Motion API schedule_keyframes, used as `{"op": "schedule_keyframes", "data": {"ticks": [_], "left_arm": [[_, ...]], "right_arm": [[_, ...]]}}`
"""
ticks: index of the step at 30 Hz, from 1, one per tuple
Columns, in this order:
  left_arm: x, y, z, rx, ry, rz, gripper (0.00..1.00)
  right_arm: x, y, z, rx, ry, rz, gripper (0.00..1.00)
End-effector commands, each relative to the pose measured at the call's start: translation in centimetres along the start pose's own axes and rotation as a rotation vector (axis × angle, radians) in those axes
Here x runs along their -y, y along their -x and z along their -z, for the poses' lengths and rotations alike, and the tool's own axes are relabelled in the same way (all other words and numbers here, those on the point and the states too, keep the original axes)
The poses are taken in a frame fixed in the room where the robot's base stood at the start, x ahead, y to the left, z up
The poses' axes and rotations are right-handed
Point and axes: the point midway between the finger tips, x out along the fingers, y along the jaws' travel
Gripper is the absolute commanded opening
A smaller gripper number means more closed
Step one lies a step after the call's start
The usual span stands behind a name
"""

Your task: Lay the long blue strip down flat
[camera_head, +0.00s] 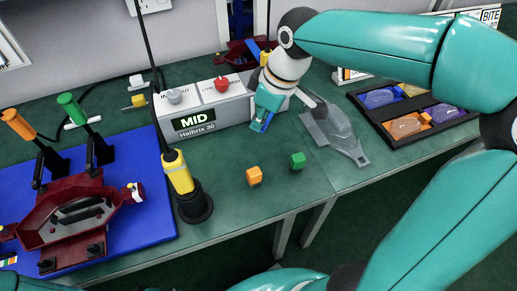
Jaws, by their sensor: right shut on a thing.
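My right gripper (268,114) comes in from the upper right and hangs over the table in front of the grey box. My left gripper is not in view.
A grey control box (212,108) marked MID stands behind. A black tray (440,127) holds lamps.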

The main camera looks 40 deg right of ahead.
Motion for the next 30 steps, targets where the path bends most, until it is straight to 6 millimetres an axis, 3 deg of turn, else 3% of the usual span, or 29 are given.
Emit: {"op": "schedule_keyframes", "data": {"ticks": [1,4,13,19,30], "left_arm": [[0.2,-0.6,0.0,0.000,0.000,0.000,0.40],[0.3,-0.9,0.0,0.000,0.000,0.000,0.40],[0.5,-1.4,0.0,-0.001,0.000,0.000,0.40],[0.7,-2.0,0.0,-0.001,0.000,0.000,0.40],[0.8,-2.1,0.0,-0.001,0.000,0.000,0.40]], "right_arm": [[0.0,-1.6,-0.6,0.004,-0.002,0.002,0.00],[0.0,-3.6,-1.1,0.003,-0.001,0.002,0.00],[0.1,-6.0,-1.8,0.001,0.001,0.001,0.00],[0.1,-8.7,-2.7,0.002,0.001,0.001,0.00],[0.1,-9.4,-2.8,0.000,0.002,0.000,0.00]]}}
